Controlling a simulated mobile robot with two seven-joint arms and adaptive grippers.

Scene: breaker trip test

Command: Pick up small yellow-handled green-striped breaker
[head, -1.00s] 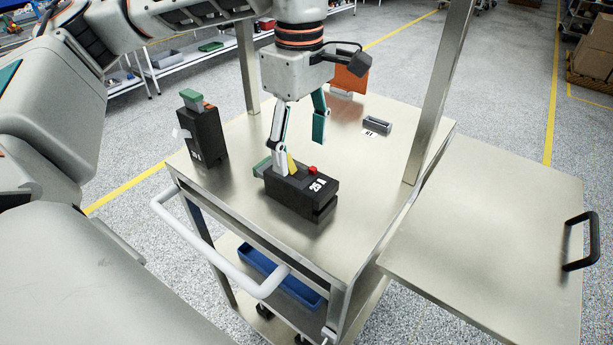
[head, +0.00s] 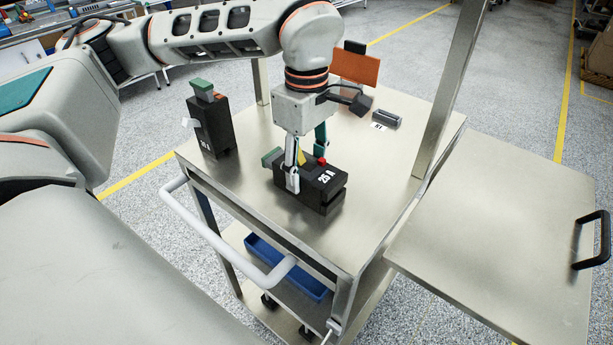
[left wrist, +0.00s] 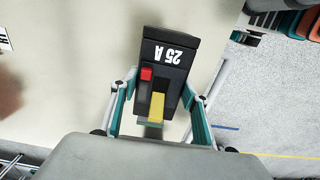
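A black breaker (head: 325,187) marked "25 A" lies on the metal cart top (head: 385,215). It has a yellow handle, a red button and a green end; the yellow handle (left wrist: 157,109) shows clearly in the left wrist view. My left gripper (head: 306,167) is low over it, one finger on each side. In the left wrist view the gripper (left wrist: 163,95) is open, with the breaker between its fingers and slight gaps visible. The far finger is partly hidden by the breaker in the head view. My right gripper is not in view.
Another black breaker (head: 213,130) with a green top stands upright at the cart's left. An orange panel (head: 357,68) and a small grey holder (head: 386,118) are at the back. A metal post (head: 450,85) rises at the right. A blue bin (head: 287,268) sits below.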

